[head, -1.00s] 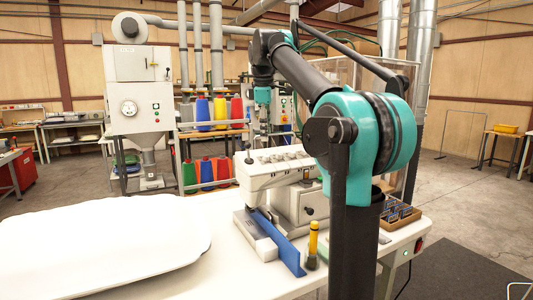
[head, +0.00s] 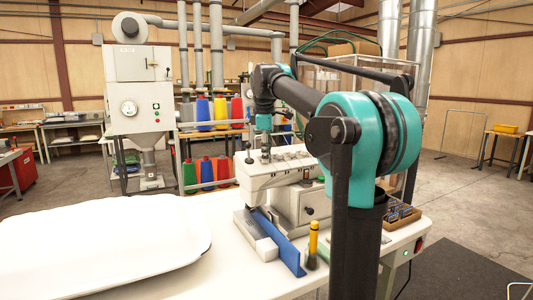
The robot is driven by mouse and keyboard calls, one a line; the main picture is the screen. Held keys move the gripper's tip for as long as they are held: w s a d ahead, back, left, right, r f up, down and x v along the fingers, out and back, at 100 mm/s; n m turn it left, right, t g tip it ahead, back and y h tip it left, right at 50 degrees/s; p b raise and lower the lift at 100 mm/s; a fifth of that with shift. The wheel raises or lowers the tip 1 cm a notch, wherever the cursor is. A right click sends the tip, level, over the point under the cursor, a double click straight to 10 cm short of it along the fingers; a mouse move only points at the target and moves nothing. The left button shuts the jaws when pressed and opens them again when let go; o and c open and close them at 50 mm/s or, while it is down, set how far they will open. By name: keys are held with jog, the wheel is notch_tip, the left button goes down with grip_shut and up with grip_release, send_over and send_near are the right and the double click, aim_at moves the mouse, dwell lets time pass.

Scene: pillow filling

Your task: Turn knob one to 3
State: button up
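The white sewing machine (head: 290,182) stands on the white table, with a row of several small grey knobs (head: 290,155) along its top. My gripper (head: 265,157) points straight down at the left end of that row. It is over or around the leftmost knob, which it largely hides. Whether the fingers touch that knob cannot be told at this size, nor whether they are open or shut. The knob numbers and dial marks are too small to read.
A large white pillow (head: 110,240) covers the table's left side. A blue strip (head: 278,243) and a yellow-topped tool (head: 313,243) are in front of the machine. A brown tray (head: 400,215) sits at the right. Coloured thread cones (head: 207,172) stand behind.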

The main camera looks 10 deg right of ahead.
grip_shut()
jog(key=shift+m, duration=0.4)
jog(key=m, duration=0.4)
jog(key=shift+w+d+m+g+y, duration=0.1)
jog(key=shift+m+g+y, duration=0.2)
jog(key=shift+g, duration=0.1)
jog(key=m+y, duration=0.1)
jog(key=m, duration=0.4)
jog(key=m+y, duration=0.1)
jog(key=m, duration=0.5)
jog(key=shift+d, duration=0.15)
jog(key=m+y, duration=0.1)
jog(key=m, duration=0.5)
jog(key=shift+m, duration=0.3)
